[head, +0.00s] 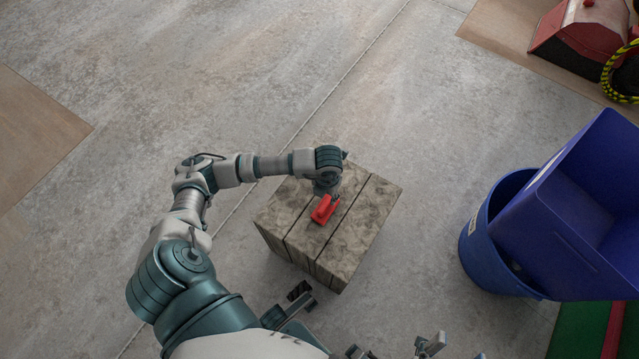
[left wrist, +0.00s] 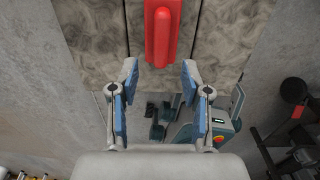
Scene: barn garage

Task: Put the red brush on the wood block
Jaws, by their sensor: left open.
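The red brush (head: 324,209) lies on the top of the wood block (head: 365,213), a grey-brown block with dark grooves standing on the floor. My left gripper (head: 331,193) is over the block, right at the brush, and hides part of it. In the left wrist view my left gripper (left wrist: 159,78) is open, with nothing between its fingers. The red brush (left wrist: 160,32) lies just beyond the fingertips, roughly in line with the gap, on the wood block (left wrist: 103,35).
A blue bucket (head: 480,247) with a blue bin (head: 560,215) tilted in it stands right of the block. A red box (head: 580,40) and a yellow-black coil (head: 617,75) are at the top right. The concrete floor left of and behind the block is clear.

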